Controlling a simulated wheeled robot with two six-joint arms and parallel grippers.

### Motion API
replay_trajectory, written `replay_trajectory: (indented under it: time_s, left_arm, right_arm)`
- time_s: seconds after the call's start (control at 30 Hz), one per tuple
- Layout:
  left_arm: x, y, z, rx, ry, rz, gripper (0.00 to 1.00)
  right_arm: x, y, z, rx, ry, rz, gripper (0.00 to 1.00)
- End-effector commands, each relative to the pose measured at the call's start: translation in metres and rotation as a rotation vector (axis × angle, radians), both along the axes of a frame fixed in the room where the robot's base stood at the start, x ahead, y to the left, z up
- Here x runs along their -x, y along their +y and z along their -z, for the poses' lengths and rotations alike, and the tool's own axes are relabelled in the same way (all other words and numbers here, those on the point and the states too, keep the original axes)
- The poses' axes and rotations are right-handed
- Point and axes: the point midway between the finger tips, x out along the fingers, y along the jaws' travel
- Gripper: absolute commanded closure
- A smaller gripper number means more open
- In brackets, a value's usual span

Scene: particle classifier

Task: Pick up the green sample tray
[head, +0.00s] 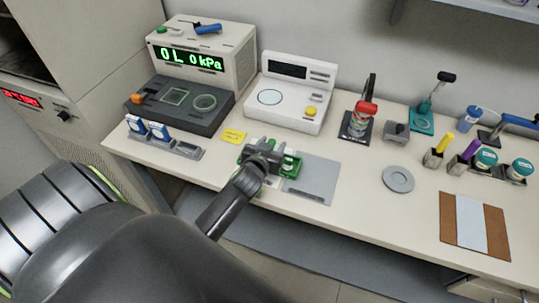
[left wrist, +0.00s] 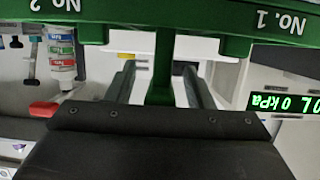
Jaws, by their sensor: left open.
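The green sample tray (head: 292,164) sits near the front of the bench, on or beside a grey mat, partly hidden by my left gripper (head: 266,154). In the left wrist view the tray (left wrist: 205,32) spans the top, with upside-down labels No. 1 and No. 2. A green bar of it runs down between the two fingers of my left gripper (left wrist: 160,78). The fingers are open, with a gap visible on each side of the bar. My right gripper does not show.
The grey mat (head: 316,180) lies to the right, with a grey disc (head: 398,179) beyond. A yellow note (head: 233,136) and a white scale-like device (head: 291,95) stand behind. A dark device (head: 182,104) is at left. Pens and jars crowd the right; the front edge is close.

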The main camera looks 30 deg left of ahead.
Motion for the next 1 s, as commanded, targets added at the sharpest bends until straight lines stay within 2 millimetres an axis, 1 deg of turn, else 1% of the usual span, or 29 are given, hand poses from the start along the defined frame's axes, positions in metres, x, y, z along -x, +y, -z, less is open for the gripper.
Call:
replay_trajectory:
  time_s: [0.03, 0.07, 0.4, 0.67, 0.77, 0.87, 1.0]
  left_arm:
    - [0.000, 0.000, 0.000, 0.000, 0.000, 0.000, 0.53]
    - [0.000, 0.000, 0.000, 0.000, 0.000, 0.000, 0.56]
    - [0.000, 0.000, 0.000, 0.000, 0.000, 0.000, 1.00]
    - [0.000, 0.000, -0.001, 0.000, -0.003, 0.001, 1.00]
    - [0.000, 0.000, -0.005, 0.000, -0.004, 0.001, 1.00]
    - [-0.001, 0.000, -0.017, -0.002, -0.007, 0.000, 1.00]
    - [-0.001, 0.000, -0.042, -0.001, -0.009, 0.001, 1.00]
  right_arm:
    - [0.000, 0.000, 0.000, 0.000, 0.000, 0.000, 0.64]
    - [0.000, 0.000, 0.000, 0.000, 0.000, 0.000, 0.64]
    - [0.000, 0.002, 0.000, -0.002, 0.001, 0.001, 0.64]
    - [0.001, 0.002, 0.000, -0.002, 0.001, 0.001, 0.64]
    - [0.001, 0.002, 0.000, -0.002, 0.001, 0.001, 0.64]
    - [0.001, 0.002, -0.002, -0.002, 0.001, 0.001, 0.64]
    - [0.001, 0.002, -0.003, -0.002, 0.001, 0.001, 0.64]
